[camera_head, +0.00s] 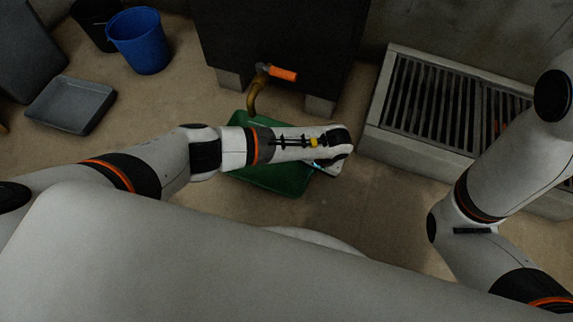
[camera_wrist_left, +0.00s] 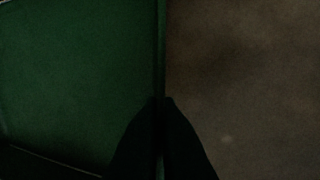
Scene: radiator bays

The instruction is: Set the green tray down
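The green tray (camera_head: 275,180) is in the head view below a brass tap (camera_head: 254,95) with an orange handle, partly hidden under my left arm. My left gripper (camera_wrist_left: 163,102) is shut on the tray's right rim in the left wrist view, one dark finger on each side of the wall. The tray's inside (camera_wrist_left: 75,75) looks bare there. In the head view, my left wrist hides the fingers. I cannot tell whether the tray's bottom touches the floor. My right arm shows at the right of the head view, but its gripper is out of view.
A dark cabinet (camera_head: 285,35) on grey blocks stands behind the tray. A slatted grate in a concrete surround (camera_head: 400,140) is at the right. A grey tray (camera_head: 70,104) and a blue bucket (camera_head: 140,42) are at the left. Brown floor (camera_head: 365,215) is clear right of the tray.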

